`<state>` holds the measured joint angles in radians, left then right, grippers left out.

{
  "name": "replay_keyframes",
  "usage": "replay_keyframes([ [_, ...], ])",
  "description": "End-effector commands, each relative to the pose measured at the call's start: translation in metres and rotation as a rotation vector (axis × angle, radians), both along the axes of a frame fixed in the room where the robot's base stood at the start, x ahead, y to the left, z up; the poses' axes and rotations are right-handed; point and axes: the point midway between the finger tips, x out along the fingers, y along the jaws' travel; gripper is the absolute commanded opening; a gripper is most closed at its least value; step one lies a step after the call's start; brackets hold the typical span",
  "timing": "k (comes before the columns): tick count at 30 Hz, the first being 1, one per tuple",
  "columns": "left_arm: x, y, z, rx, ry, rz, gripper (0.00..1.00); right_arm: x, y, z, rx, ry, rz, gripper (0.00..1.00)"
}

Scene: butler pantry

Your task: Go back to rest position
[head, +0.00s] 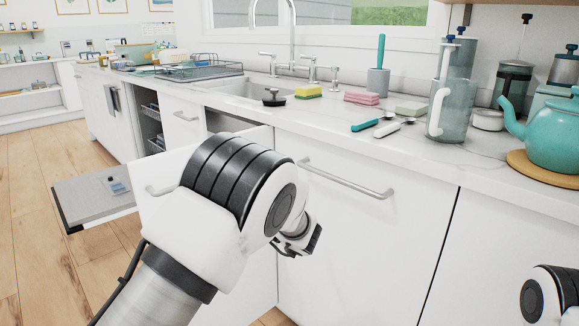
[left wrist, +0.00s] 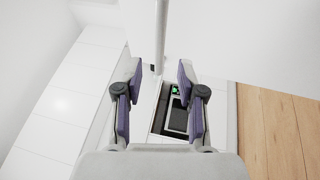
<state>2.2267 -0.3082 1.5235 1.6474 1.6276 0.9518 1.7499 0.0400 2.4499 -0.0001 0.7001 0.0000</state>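My left arm reaches in from the lower left in the head view. Its gripper (head: 299,240) is small and partly turned away there, in front of the white cabinet fronts below the counter. In the left wrist view the two fingers of the left gripper (left wrist: 160,90) stand well apart, so it is open. A pale bar (left wrist: 161,35) lies ahead of the fingertips, in line with the gap; I see nothing gripped. Only a white and black piece of my right arm shows at the lower right of the head view. The right gripper is out of view.
A pulled-out white front with a handle (head: 165,189) stands behind my left arm. A long handle (head: 347,178) sits on the front to the right. The counter holds a teal teapot (head: 553,133) and sponges. Wooden floor (head: 38,233) is clear at left.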

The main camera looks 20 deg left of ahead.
Motion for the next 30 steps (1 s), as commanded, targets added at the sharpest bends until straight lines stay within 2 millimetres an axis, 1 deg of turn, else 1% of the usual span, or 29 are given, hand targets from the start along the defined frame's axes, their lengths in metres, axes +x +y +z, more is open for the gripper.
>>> replay_keyframes([
  [2, 0.000, 0.001, -0.009, -0.001, 0.015, 0.001, 0.39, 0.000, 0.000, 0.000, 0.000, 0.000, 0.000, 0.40],
  [5, -0.004, 0.015, -0.046, -0.018, 0.083, 0.028, 0.39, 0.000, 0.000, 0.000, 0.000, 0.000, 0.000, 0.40],
  [8, -0.026, 0.046, -0.113, 0.001, 0.274, 0.030, 0.39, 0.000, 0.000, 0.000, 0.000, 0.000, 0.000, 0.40],
  [9, -0.033, 0.059, -0.146, 0.013, 0.394, -0.023, 0.39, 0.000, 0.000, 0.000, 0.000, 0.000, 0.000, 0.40],
  [10, -0.039, 0.067, -0.172, 0.018, 0.500, -0.075, 0.39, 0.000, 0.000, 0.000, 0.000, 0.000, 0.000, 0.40],
  [11, -0.045, 0.073, -0.198, 0.018, 0.613, -0.137, 0.39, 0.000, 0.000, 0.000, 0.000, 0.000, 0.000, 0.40],
  [12, -0.055, 0.077, -0.233, 0.014, 0.767, -0.223, 0.39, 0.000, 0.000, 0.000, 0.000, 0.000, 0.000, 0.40],
  [14, -0.075, 0.077, -0.283, -0.004, 1.002, -0.365, 0.39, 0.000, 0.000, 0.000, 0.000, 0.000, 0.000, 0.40],
  [15, -0.093, 0.073, -0.315, -0.018, 1.154, -0.466, 0.39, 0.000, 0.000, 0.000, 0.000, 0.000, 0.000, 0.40],
  [17, -0.124, 0.062, -0.357, -0.042, 1.375, -0.626, 0.39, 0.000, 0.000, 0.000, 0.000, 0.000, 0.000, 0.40],
  [18, -0.147, 0.052, -0.380, -0.057, 1.507, -0.733, 0.39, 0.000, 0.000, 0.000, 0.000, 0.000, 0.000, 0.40],
  [19, -0.165, 0.044, -0.395, -0.065, 1.601, -0.816, 0.39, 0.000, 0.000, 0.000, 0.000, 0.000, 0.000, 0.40],
  [20, -0.182, 0.036, -0.407, -0.071, 1.682, -0.895, 0.39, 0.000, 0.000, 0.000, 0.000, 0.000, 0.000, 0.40],
  [21, -0.204, 0.024, -0.419, -0.077, 1.781, -1.000, 0.39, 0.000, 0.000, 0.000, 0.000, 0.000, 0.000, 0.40],
  [23, -0.236, 0.006, -0.433, -0.078, 1.909, -1.155, 0.39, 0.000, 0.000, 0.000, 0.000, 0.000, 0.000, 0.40],
  [24, -0.256, -0.005, -0.438, -0.072, 1.984, -1.259, 0.39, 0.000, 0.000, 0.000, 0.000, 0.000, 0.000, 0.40],
  [28, -0.315, -0.042, -0.442, -0.005, 2.177, -1.606, 0.39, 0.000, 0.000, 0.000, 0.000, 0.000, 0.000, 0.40],
  [29, -0.328, -0.050, -0.441, 0.023, 2.215, -1.691, 0.39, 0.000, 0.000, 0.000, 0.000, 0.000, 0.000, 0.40],
  [30, -0.345, -0.060, -0.440, 0.071, 2.263, -1.810, 0.39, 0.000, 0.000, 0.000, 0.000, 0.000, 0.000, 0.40],
])
